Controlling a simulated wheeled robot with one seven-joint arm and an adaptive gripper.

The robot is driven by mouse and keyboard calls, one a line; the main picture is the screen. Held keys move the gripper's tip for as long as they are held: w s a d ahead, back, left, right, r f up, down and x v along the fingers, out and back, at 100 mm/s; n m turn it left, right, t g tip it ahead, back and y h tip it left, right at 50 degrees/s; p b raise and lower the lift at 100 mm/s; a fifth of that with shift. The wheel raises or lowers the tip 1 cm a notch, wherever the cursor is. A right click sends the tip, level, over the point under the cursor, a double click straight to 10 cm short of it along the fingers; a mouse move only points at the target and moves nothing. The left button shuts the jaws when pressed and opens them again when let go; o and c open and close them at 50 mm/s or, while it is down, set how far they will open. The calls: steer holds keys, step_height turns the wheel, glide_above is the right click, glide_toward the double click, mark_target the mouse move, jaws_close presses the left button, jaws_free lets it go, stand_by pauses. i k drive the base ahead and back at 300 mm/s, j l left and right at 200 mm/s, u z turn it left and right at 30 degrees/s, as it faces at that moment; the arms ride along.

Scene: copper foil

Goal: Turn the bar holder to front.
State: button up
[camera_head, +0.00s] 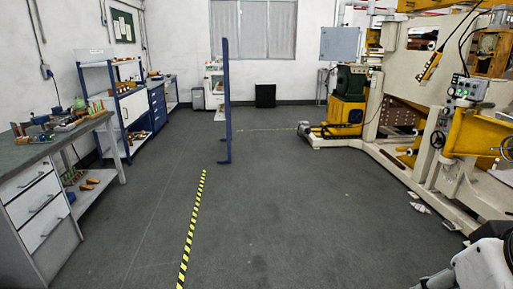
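I cannot tell for sure which part is the bar holder. A large cream machine (408,92) with yellow parts fills the right side. A yellow bracket (478,134) sits low on its near side, beside a dark handwheel (437,142). A yellow angled bar (431,66) is mounted higher on the machine. A control box with buttons (468,88) stands above the bracket. Part of my own arm shows at the bottom right corner; my gripper's fingers do not show.
A grey workbench with drawers (38,208) and blue shelving (100,100) stand along the left wall. A narrow blue panel (227,105) stands mid-room. A yellow-black floor stripe (190,232) runs near the centre. The floor (300,215) before the machine is mostly clear, with small scraps near its base.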

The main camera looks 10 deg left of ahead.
mark_target(47, 131)
steer(key=i+j+u, duration=0.15)
steer(key=j+u, duration=0.25)
steer(key=i+j+u, duration=0.2)
steer(key=u, duration=0.2)
steer(key=i+j+u, duration=0.2)
steer(key=u, duration=0.25)
steer(key=i+j+u, duration=0.2)
steer(key=u, duration=0.2)
steer(key=i+u, duration=0.4)
steer(key=i, duration=0.9)
steer(key=i+z, duration=0.15)
steer(key=i, duration=0.25)
steer(key=i+j+z, duration=0.15)
steer(key=i, duration=0.25)
steer(key=i+j+z, duration=0.15)
steer(key=i, duration=0.3)
steer(key=i+j+z, duration=0.2)
steer(key=i, duration=0.2)
steer(key=i+l+u, duration=0.3)
steer(key=i+l, duration=1.65)
